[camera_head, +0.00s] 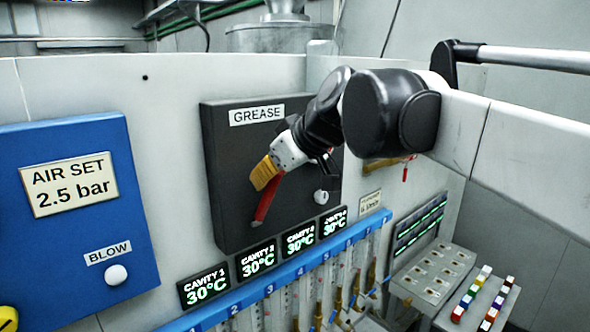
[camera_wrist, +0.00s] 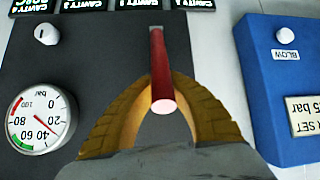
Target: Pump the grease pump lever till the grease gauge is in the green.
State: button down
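The red grease pump lever (camera_head: 267,203) juts out of the dark grease panel (camera_head: 228,165) under the GREASE label. My gripper (camera_head: 264,176) is at the lever, its yellow fingers one on each side of it. In the wrist view, which is upside down, the fingertips close in on the red lever (camera_wrist: 158,62), and its pale round end sticks out between them toward the camera. The round white grease gauge (camera_wrist: 40,122) shows in the wrist view; its needle points between 20 and 40, outside the green band. The gauge is hidden in the head view.
A blue AIR SET box (camera_head: 75,250) with a white BLOW knob (camera_head: 116,275) stands to the left. A white knob (camera_head: 321,197) sits on the grease panel. Cavity displays (camera_head: 257,260) and a blue rail (camera_head: 290,273) with hoses run below.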

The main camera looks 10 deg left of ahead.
aim_at(267, 206)
jog(key=shift+w+a+f, duration=0.1)
jog(key=shift+w+a, duration=0.1)
jog(key=shift+s+d+f+y+b, duration=0.1)
jog(key=shift+s+d+y+b, duration=0.25)
jog(key=shift+b, duration=0.15)
jog(key=shift+d+f+t, duration=0.1)
jog(key=shift+t, duration=0.2)
jog(key=shift+s+d+f+t+y+b, duration=0.4)
jog(key=shift+s+d+f+y+b, duration=0.15)
jog(key=shift+b, duration=0.7)
jog(key=s+d+f+t+y+b, duration=0.1)
jog(key=y+b, duration=0.1)
jog(key=b, duration=0.1)
jog(key=s+d+f+t+y+b, duration=0.1)
jog(key=d+f+t+b, duration=0.1)
jog(key=shift+s+d+f+y+b, duration=0.1)
jog(key=shift+s+f+y+b, duration=0.05)
jog(key=shift+s+y+b, duration=0.2)
jog(key=shift+s+d+f+b, duration=0.15)
jog(key=shift+d+f+b, duration=0.05)
jog(key=shift+f, duration=0.35)
jog(key=shift+s+d+f+b, duration=0.15)
jog(key=shift+s+f+b, duration=0.1)
jog(key=shift+f, duration=0.25)
jog(key=shift+s+d+f+b, duration=0.1)
jog(key=shift+d+f+b, duration=0.1)
jog(key=shift+f, duration=0.35)
jog(key=shift+d, duration=0.1)
